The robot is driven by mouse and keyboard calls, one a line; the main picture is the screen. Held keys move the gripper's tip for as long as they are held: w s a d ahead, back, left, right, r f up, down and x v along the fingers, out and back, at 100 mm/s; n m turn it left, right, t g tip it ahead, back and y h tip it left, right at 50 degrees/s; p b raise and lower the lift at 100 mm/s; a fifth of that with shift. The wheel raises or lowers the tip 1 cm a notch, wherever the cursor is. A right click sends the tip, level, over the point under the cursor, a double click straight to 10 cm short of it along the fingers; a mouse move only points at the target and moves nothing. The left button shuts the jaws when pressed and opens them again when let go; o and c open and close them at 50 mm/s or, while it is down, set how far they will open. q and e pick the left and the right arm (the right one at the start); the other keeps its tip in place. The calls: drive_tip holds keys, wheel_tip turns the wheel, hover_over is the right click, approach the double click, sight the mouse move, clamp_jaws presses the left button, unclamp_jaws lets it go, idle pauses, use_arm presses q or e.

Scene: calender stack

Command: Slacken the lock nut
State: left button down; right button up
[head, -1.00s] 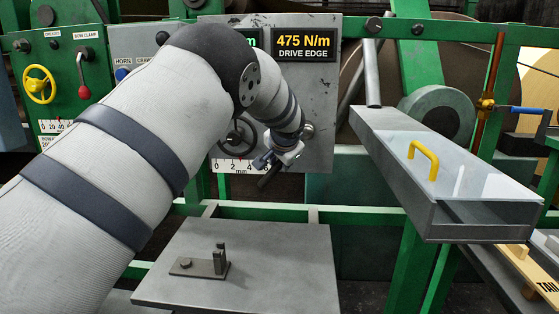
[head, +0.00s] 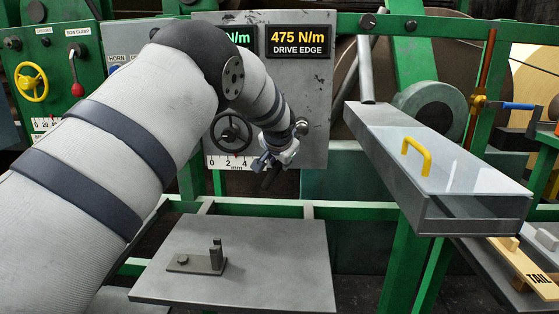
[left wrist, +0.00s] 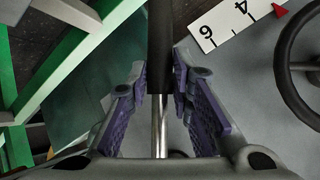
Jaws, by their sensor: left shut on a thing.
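My left gripper (head: 264,165) is in front of the grey panel, low and right of the black handwheel (head: 231,132). In the left wrist view, its purple-padded fingers (left wrist: 158,75) are shut on a lever, one finger on each side. The lever has a dark grip (left wrist: 160,45) and a bright steel rod (left wrist: 160,125). A round metal fitting (head: 302,128) shows on the panel beside my wrist; I cannot tell whether it is the lock nut. My wrist hides part of the panel there. My right gripper is not in view.
The handwheel (left wrist: 300,65) and a white scale (left wrist: 228,20) are close to my left gripper. A grey table (head: 285,265) with a small bracket (head: 205,258) is below. A grey trough with a clear lid and yellow handle (head: 416,155) stands to the right.

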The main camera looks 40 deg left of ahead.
use_arm(q)
drive_tip(key=shift+d, duration=0.1)
drive_tip(key=shift+w+d+f+h, duration=0.2)
drive_tip(key=shift+w+d+h, duration=0.05)
drive_tip(key=shift+h, duration=0.05)
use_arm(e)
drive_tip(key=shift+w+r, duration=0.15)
use_arm(q)
drive_tip(key=shift+n, duration=0.3)
drive_tip(key=shift+w+d+f+t+h, duration=0.2)
drive_tip(key=shift+d+t+h, duration=0.1)
drive_tip(key=shift+t, duration=0.1)
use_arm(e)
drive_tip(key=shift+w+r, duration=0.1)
use_arm(q)
drive_tip(key=shift+d, duration=0.1)
drive_tip(key=shift+w+d+f+n+h, duration=0.1)
drive_tip(key=shift+w+d+n+h, duration=0.1)
drive_tip(key=shift+d+n+h, duration=0.15)
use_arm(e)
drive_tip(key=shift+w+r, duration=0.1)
use_arm(q)
drive_tip(key=shift+p, duration=0.3)
drive_tip(key=shift+w+d+f+n+t+h, duration=0.1)
drive_tip(key=shift+w+d+n+t+h, duration=0.15)
drive_tip(key=shift+t, duration=0.15)
